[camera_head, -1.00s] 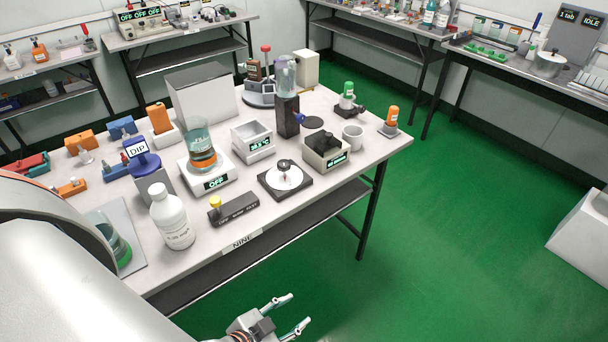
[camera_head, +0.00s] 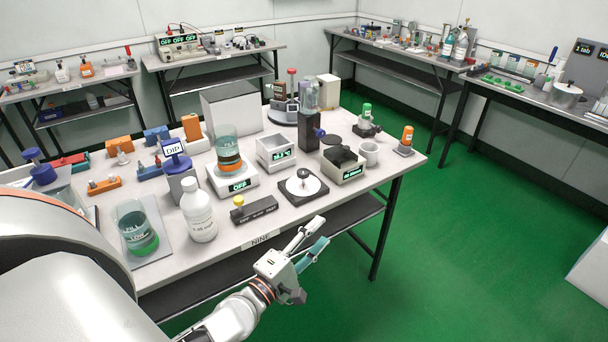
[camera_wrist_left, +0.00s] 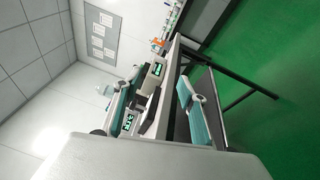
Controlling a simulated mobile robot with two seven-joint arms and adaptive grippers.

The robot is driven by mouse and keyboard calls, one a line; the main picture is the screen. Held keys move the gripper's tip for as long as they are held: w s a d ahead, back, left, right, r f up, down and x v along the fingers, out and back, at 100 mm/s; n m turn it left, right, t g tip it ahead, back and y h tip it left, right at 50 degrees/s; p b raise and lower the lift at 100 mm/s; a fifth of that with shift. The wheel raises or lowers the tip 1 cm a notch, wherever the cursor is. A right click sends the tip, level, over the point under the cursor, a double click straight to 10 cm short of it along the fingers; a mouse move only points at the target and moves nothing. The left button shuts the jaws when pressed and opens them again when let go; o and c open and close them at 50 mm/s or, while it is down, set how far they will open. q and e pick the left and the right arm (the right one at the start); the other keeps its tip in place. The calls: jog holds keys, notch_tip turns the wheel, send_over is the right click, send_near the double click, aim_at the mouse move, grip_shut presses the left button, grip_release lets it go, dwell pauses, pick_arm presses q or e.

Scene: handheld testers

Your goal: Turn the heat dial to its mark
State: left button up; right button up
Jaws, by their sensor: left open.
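A dial (camera_head: 303,186), a white disc with a grey knob on a dark square base, sits near the front edge of the table. I cannot read its mark from here. My left gripper (camera_head: 317,233) is open and empty, in front of the table edge, nearer the camera than the dial and apart from it. Its two teal-padded fingers also show spread in the left wrist view (camera_wrist_left: 160,108), with the table beyond. My right gripper is not in view.
Left of the dial, a dark bar with a yellow knob (camera_head: 254,209) and a white bottle (camera_head: 200,212) stand along the front edge. A scale (camera_head: 232,183) carrying a beaker and a black-topped box (camera_head: 343,164) flank the dial.

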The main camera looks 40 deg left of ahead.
aim_at(301, 176)
pick_arm(q)
jog(key=w+a+r+n+y, duration=0.1)
jog(key=a+n, duration=0.2)
jog(key=n, duration=0.1)
jog(key=w+a+r+n+y, duration=0.1)
jog(key=w+a+n+y, duration=0.1)
jog(key=n, duration=0.2)
jog(key=w+a+r+n+y, duration=0.1)
jog(key=w+a+n, duration=0.1)
jog(key=a+n, duration=0.1)
jog(key=shift+w+a+r+n+y, duration=0.2)
jog(key=shift+a+r+n+y, duration=0.1)
jog(key=shift+n, duration=0.5)
jog(key=a+n, duration=0.1)
jog(key=n, duration=0.1)
jog(key=w+a+n+g+y, duration=0.1)
jog(key=n, duration=0.1)
jog(key=w+a+n, duration=0.1)
jog(key=a+n, duration=0.1)
jog(key=n, duration=0.1)
jog(key=shift+w+f+y+b, duration=0.2)
jog(key=shift+w+y+b, duration=0.05)
jog(key=shift+y+b, duration=0.1)
jog(key=shift+b+x, duration=0.3)
jog(key=shift+x, duration=3.6)
jog(key=shift+f, duration=0.15)
jog(key=shift+c, duration=0.3)
jog(key=c, duration=1)
